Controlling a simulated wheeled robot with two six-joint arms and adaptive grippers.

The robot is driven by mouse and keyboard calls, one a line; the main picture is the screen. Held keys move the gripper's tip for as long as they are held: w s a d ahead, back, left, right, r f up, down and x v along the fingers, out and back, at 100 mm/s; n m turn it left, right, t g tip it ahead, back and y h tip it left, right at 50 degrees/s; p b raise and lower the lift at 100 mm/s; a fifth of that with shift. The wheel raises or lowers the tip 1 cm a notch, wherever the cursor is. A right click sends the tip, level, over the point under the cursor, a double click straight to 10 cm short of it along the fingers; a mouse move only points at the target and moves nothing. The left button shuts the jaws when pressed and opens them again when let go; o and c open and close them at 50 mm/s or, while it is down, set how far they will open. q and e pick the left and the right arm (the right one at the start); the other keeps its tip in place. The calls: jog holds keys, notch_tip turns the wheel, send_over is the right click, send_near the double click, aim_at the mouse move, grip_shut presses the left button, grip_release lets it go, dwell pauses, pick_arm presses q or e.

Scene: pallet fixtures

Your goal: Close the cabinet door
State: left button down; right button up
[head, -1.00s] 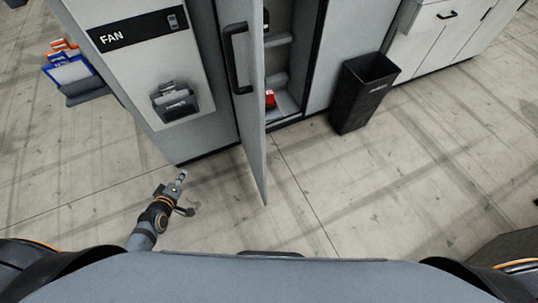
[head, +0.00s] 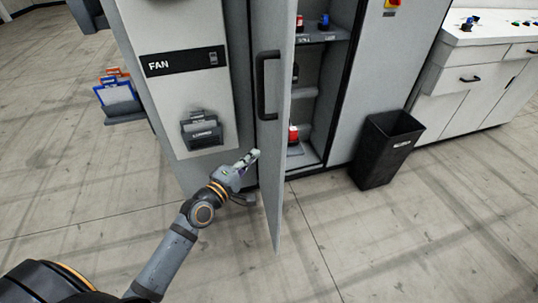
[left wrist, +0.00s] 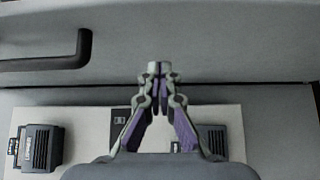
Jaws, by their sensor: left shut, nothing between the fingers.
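The grey cabinet door (head: 270,150) stands open in the head view, swung out from the cabinet and seen nearly edge-on. Its black handle (head: 264,85) is on the face turned to the left; the handle also shows at the upper left of the left wrist view (left wrist: 50,64). My left gripper (head: 252,157) is shut and empty. It is on the handle side of the door, below the handle, with its tips close to the door face; I cannot tell whether they touch. In the left wrist view the shut fingertips (left wrist: 159,70) point at the grey panel. My right gripper is not in view.
The cabinet's open inside (head: 318,95) holds shelves with small red and blue parts. A black bin (head: 387,150) stands right of the opening. A FAN panel (head: 180,63) with a document holder is on the left. A white counter (head: 478,80) is at right. The floor in front is clear.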

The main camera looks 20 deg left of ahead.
aim_at(276, 143)
pick_arm(q)
jog(key=w+d, duration=0.3)
jog(key=shift+w+d, duration=0.2)
jog(key=shift+w, duration=0.05)
jog(key=shift+w+d, duration=0.2)
jog(key=shift+d, duration=0.1)
